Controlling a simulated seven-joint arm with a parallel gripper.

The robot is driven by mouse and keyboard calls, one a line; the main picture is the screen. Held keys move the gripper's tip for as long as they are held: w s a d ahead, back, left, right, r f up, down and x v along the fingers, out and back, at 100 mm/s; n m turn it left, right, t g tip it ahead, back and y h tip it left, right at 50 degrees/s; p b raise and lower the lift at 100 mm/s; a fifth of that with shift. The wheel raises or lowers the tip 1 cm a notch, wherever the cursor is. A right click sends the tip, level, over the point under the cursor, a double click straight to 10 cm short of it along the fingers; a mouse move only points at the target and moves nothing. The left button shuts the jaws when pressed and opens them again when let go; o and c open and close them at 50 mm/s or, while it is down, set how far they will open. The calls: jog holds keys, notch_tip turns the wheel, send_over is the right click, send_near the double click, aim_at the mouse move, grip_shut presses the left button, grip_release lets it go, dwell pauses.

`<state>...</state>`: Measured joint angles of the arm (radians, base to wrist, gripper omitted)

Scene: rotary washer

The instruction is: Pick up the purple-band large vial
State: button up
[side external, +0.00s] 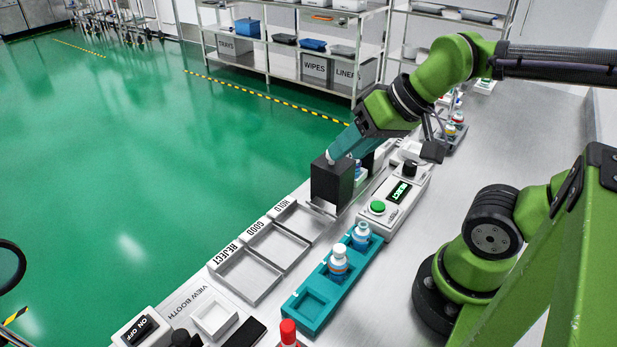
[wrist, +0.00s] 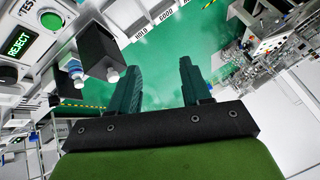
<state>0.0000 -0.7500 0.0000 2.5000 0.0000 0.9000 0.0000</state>
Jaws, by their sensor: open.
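I cannot make out a purple band on any vial. My gripper (side external: 338,152) is above and close to the black box (side external: 331,184). In the wrist view my gripper (wrist: 160,82) has its teal fingers spread, with nothing between them.
The control box (side external: 394,202) with a green button and REJECT display stands right of the black box. The HOLD, GOOD and REJECT trays (side external: 250,285) line the bench edge. More vials (side external: 452,130) stand farther back. The bench's right side has bare room.

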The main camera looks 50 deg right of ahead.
jog(key=shift+d+f, duration=0.1)
jog(key=w+d+f+m+g+h, duration=0.15)
jog(key=w+d+m+g, duration=0.35)
jog(key=d+m, duration=0.6)
jog(key=w+d+f+m+g+h, duration=0.1)
jog(key=w+d+f+m+g, duration=0.1)
jog(key=w+d+m, duration=0.8)
jog(key=shift+n+y, duration=0.25)
jog(key=shift+n, duration=0.55)
jog(key=s+f, duration=0.1)
jog(key=f, duration=0.4)
jog(key=s+d+f, duration=0.1)
jog(key=f, duration=0.5)
jog(key=s+d+f, duration=0.1)
jog(key=f, duration=0.4)
jog(key=shift+s+f, duration=0.3)
jog(key=shift+s, duration=0.05)
jog(key=c, duration=0.8)
jog(key=shift+r, duration=0.2)
